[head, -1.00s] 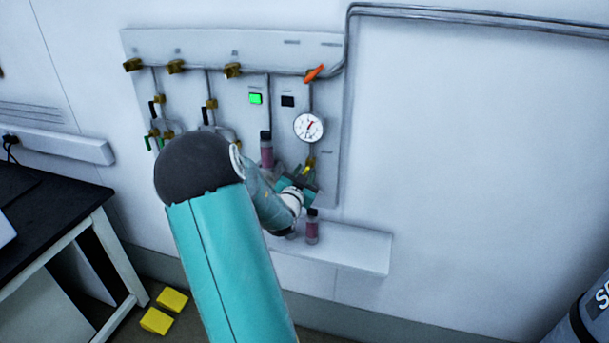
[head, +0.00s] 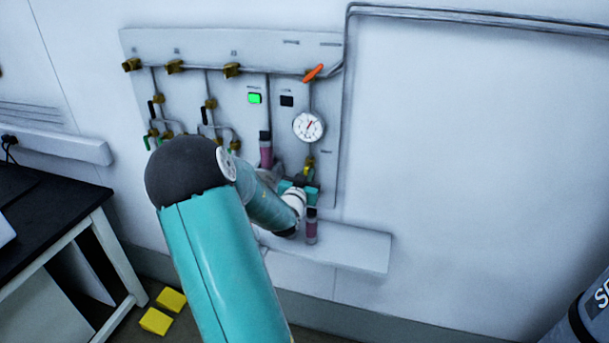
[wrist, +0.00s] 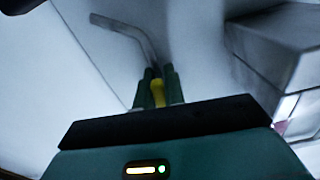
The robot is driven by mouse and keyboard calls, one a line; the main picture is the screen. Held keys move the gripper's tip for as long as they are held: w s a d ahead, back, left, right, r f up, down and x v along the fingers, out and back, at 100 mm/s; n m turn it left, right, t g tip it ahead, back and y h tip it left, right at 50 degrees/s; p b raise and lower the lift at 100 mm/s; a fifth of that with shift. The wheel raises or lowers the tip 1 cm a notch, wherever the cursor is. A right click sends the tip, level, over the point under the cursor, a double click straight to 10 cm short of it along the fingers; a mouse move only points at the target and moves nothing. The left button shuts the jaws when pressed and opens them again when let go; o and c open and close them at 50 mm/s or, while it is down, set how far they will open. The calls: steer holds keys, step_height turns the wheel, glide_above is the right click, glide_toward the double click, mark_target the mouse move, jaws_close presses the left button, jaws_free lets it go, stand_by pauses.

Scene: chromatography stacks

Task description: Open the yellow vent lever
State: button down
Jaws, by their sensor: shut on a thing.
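The yellow vent lever (head: 309,163) is at the lower right of the wall panel (head: 327,110), below the round gauge (head: 308,126). In the wrist view the yellow lever (wrist: 157,92) stands between my two dark green fingers. My gripper (wrist: 156,88) is shut on it. In the head view my gripper (head: 306,180) is at the lever, partly hidden by my own wrist and arm. The lever's pivot and exact angle are too small and covered to tell.
A pink-banded cylinder (head: 265,150) is left of my gripper. Another (head: 311,228) stands below it by the white ledge (head: 360,248). An orange handle (head: 313,72) and a lit green indicator (head: 254,98) are higher up. The wall to the right is clear.

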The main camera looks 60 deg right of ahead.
steer(key=shift+s+n, duration=0.2)
steer(key=shift+n, duration=0.4)
steer(key=c, duration=1.5)
jaws_free()
steer(key=a, duration=0.4)
steer(key=s+a, duration=0.1)
steer(key=a, duration=0.4)
steer(key=s+a, duration=0.1)
steer(key=a, duration=0.3)
steer(key=shift+a, duration=0.35)
